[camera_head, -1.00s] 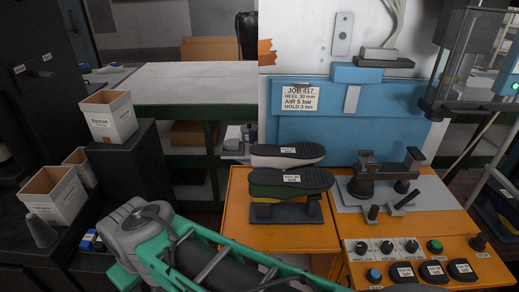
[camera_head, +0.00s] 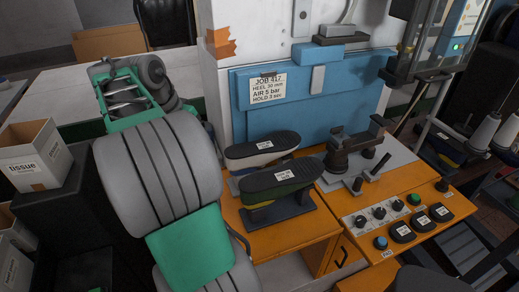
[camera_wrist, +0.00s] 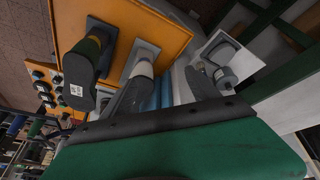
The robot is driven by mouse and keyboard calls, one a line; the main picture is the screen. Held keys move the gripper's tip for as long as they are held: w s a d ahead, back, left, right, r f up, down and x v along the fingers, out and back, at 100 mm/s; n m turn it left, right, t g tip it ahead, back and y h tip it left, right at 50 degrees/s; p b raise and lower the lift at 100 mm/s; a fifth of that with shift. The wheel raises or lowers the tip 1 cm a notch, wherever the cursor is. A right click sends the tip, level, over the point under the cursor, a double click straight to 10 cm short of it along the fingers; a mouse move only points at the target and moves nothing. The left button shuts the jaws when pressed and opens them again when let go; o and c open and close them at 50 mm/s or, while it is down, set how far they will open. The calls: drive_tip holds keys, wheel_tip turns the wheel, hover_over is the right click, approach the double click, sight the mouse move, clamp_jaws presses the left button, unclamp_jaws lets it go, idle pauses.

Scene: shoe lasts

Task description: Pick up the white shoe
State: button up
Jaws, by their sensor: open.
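The white shoe (camera_head: 262,152) sits upside down on a stand on the orange bench, with its dark labelled sole up. My gripper (camera_wrist: 170,130) shows as a green body with a black edge at the bottom of the wrist view. It is open, and nothing is seen held. Its fingertips are not clear in the head view.
A blue machine front (camera_head: 310,100) rises behind the shoes. A metal clamp fixture (camera_head: 350,150) stands right of them, and a panel of knobs and buttons (camera_head: 395,215) is in front. A tissue box (camera_head: 35,155) stands at the left. My arm fills the left middle.

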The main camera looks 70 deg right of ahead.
sight(253, 147)
drive_tip(key=s+d+m, duration=0.3)
drive_tip(key=s+d+m+g+y, duration=0.1)
drive_tip(key=s+d+m, duration=0.2)
drive_tip(key=d, duration=0.1)
drive_tip(key=s+d+m+g, duration=0.1)
drive_tip(key=s+d+m, duration=0.2)
drive_tip(key=d, duration=0.1)
drive_tip(key=shift+s+f+p, duration=0.2)
drive_tip(key=shift+f+p, duration=0.1)
drive_tip(key=shift+f, duration=0.1)
drive_tip(key=shift+m, duration=0.3)
drive_tip(key=b+x, duration=0.4)
drive_tip(key=x, duration=0.1)
drive_tip(key=b+x, duration=0.2)
drive_tip(key=x, duration=0.1)
drive_tip(key=shift+s+a+f, duration=0.1)
drive_tip(key=shift+s+a, duration=0.05)
drive_tip(key=shift+a, duration=0.1)
drive_tip(key=shift+c, duration=0.2)
clamp_jaws()
